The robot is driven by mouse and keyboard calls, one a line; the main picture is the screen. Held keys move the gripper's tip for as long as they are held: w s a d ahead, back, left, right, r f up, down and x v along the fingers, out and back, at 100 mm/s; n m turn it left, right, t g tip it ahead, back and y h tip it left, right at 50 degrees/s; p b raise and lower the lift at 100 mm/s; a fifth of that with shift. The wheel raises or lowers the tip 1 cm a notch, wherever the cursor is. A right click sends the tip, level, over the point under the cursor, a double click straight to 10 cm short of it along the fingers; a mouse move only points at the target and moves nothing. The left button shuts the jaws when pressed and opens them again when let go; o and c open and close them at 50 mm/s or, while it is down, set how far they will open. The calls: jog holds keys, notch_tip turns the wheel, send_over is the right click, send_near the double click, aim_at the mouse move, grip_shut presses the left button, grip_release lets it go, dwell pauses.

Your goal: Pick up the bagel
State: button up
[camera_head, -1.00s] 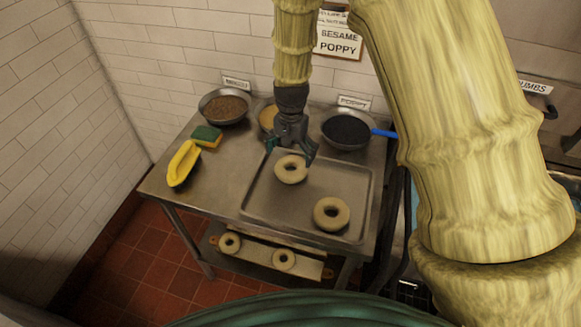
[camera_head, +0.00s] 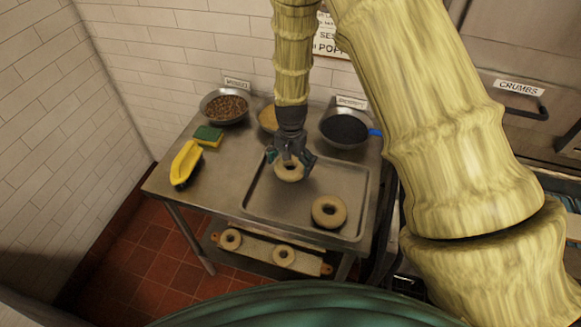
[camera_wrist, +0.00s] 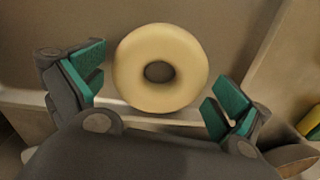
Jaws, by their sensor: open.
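A pale bagel (camera_head: 289,172) lies on the metal tray (camera_head: 279,207), near its back left. In the wrist view the same bagel (camera_wrist: 160,68) shows whole, with its dark hole in the middle. My gripper (camera_head: 289,163) is open above this bagel and partly hides it in the head view. In the wrist view its teal-padded fingers (camera_wrist: 160,98) stand to either side of the bagel, apart from it. A second bagel (camera_head: 329,211) lies at the tray's front right, clear of my gripper.
Bowls of brown topping (camera_head: 226,107), yellow topping (camera_head: 268,119) and black seeds (camera_head: 346,129) stand along the back. A yellow brush (camera_head: 186,163) and a sponge (camera_head: 208,136) lie at the left. Two bagels (camera_head: 230,239) sit on a board on the lower shelf.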

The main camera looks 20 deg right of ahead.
jog(key=c, duration=0.8)
jog(key=shift+r, duration=0.2)
jog(key=shift+r+b, duration=0.55)
jog(key=shift+r, duration=0.05)
jog(key=shift+r+b, duration=0.55)
jog(key=shift+r, duration=0.4)
jog(key=s+a+b, duration=0.1)
jog(key=s+a, duration=0.1)
jog(key=s, duration=0.2)
jog(key=s+a+r+b, duration=0.1)
jog(key=s+a+b, duration=0.1)
jog(key=s, duration=0.3)
jog(key=s+a+b, duration=0.1)
jog(key=s+a, duration=0.2)
jog(key=s, duration=0.2)
jog(key=shift+s+r+b, duration=0.2)
jog(key=shift+r+b, duration=0.1)
